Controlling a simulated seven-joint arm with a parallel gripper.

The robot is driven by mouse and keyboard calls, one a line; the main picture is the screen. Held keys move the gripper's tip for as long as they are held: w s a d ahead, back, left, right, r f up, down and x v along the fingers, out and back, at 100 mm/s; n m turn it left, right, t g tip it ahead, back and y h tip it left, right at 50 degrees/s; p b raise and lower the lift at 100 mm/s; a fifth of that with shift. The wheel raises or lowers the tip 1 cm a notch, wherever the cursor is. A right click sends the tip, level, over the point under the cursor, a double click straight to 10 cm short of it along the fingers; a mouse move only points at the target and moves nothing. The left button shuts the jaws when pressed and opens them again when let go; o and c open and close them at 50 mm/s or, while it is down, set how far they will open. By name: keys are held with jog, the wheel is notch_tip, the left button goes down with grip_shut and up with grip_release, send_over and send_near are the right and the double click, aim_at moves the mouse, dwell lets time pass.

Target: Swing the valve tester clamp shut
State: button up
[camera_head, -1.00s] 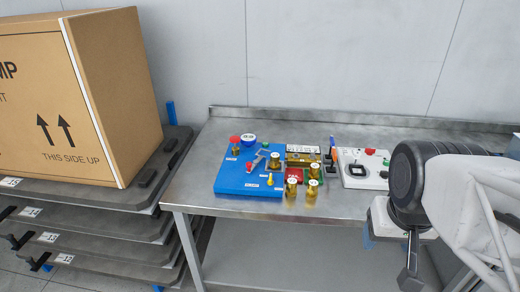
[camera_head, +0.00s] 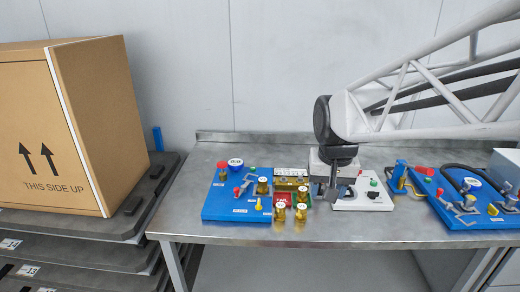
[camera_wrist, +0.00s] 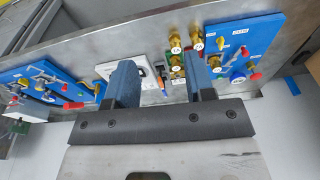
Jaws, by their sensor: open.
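The left blue test board (camera_head: 222,210) lies on the steel bench, with a small metal lever with a red tip (camera_head: 243,187) on it that looks like the clamp. The lever is small, and I cannot tell its exact angle. The board also shows at the right of the wrist view (camera_wrist: 262,35). My gripper (camera_head: 332,195) is above the bench, right of this board and over the white control box. In the wrist view my gripper (camera_wrist: 162,82) has two blue fingers, spread apart with nothing between them.
Brass valves (camera_head: 280,212) stand at the board's right edge. A white control box (camera_head: 372,195) lies below my gripper. A second blue board (camera_head: 470,215) with dark hoses is at the right. A large cardboard box (camera_head: 85,130) stands at the left. The bench's left end (camera_head: 185,200) is bare.

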jog(key=w+a+f+g, duration=0.1)
jog(key=w+a+f, duration=0.1)
jog(key=w+a, duration=0.5)
jog(key=w+a+f, duration=0.3)
jog(key=w+a, duration=0.1)
jog(key=w, duration=0.6)
send_over(236, 189)
jog(key=shift+m+g, duration=0.3)
jog(key=shift+g, duration=0.1)
jog(key=f, duration=0.9)
jog(key=shift+d+f, duration=0.2)
jog(key=shift+f, duration=0.05)
jog(key=shift+w+a+f, duration=0.1)
jog(key=shift+a+f, duration=0.05)
jog(key=shift+f, duration=0.15)
jog(key=shift+f, duration=3.75)
jog(key=shift+c, duration=0.3)
grip_shut()
